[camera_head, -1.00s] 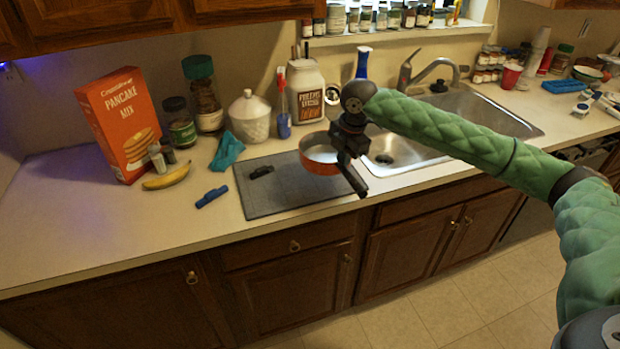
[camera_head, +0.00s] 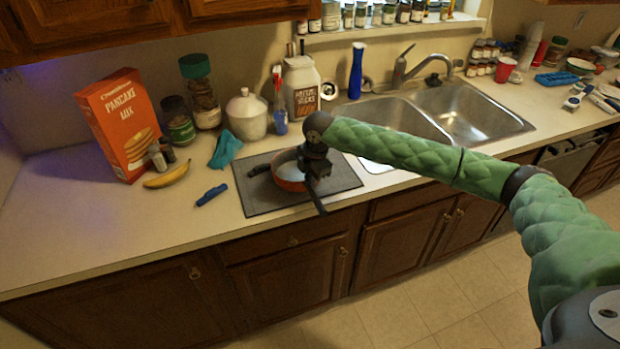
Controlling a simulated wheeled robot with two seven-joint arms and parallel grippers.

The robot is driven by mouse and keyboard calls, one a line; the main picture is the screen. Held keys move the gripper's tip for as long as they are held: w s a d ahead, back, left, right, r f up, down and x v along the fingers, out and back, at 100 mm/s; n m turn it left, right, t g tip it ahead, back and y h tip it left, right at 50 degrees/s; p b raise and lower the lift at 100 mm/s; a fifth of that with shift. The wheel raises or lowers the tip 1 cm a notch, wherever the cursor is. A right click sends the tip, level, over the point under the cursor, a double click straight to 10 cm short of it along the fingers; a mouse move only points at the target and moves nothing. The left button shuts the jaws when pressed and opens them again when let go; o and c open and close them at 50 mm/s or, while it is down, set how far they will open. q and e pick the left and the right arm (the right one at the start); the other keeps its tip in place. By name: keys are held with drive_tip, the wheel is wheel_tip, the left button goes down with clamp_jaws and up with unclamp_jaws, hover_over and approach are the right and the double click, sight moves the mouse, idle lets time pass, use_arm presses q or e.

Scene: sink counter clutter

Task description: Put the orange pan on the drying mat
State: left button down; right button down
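The orange pan (camera_head: 287,183) is over the middle of the dark grey drying mat (camera_head: 338,182), low and level. I cannot tell whether its base touches the mat. My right gripper (camera_head: 314,167) is at the pan's right side and appears shut on it; the fingers are hard to make out. A dark bar (camera_head: 317,198), perhaps the pan's handle, sticks out below the gripper toward the counter's front edge. My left gripper is not in view.
A small black item (camera_head: 259,169) lies on the mat left of the pan. A blue item (camera_head: 211,195), a banana (camera_head: 166,176) and a teal cloth (camera_head: 226,150) lie to the left. The sink (camera_head: 463,112) is to the right; a white jar (camera_head: 247,117) stands behind.

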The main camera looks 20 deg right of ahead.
drive_tip(key=shift+f, duration=0.25)
drive_tip(key=c, duration=2.1)
unclamp_jaws()
drive_tip(key=shift+f, duration=0.15)
drive_tip(key=o, duration=0.4)
